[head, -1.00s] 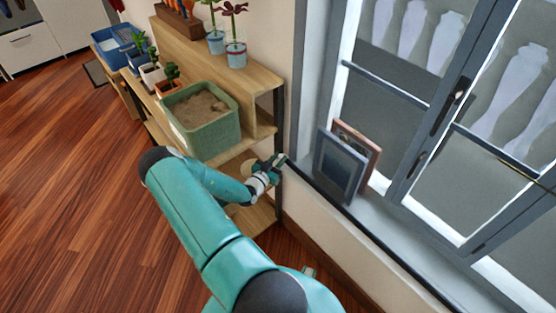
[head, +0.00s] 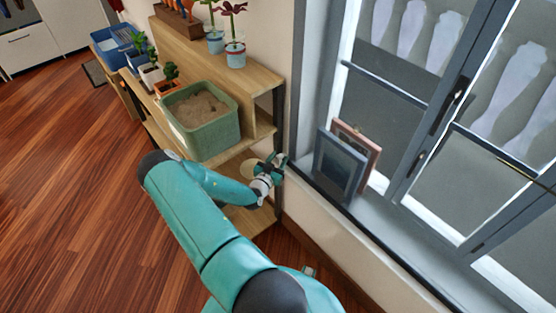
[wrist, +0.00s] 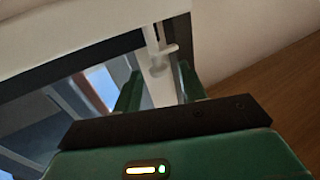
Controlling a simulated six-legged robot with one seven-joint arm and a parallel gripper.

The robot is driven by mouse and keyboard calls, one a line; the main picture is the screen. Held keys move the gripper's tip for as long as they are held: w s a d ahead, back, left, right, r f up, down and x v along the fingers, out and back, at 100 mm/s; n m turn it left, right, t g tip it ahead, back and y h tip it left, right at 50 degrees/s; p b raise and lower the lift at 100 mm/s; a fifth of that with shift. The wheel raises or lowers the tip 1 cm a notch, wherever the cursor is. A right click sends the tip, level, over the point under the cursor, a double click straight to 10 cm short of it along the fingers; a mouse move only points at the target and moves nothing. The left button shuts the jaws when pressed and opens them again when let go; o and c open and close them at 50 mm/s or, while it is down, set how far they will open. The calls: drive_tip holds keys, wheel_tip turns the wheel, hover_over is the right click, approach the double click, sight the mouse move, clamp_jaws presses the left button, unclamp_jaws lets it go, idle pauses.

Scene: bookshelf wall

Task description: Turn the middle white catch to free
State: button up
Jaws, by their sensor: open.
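In the wrist view, a white catch (wrist: 158,48) with a short sideways peg stands on a white upright strip. My gripper (wrist: 160,72) is open, with one green finger on each side of that strip. The catch shows just beyond and between the fingertips; I cannot tell whether the fingers touch it. In the head view, my gripper (head: 277,164) is low at the near end of the wooden shelf unit, close to the wall below the window. The catch cannot be made out there. No other catches can be made out in either view.
A green planter of soil (head: 205,128) stands on the wooden shelf unit (head: 262,118), left of my gripper. Picture frames (head: 340,168) lean on the window sill to the right. Several potted plants stand farther back. The wooden floor (head: 80,200) at left is clear.

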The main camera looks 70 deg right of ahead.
drive_tip(key=a, duration=1.3)
drive_tip(key=shift+w+a, duration=0.4)
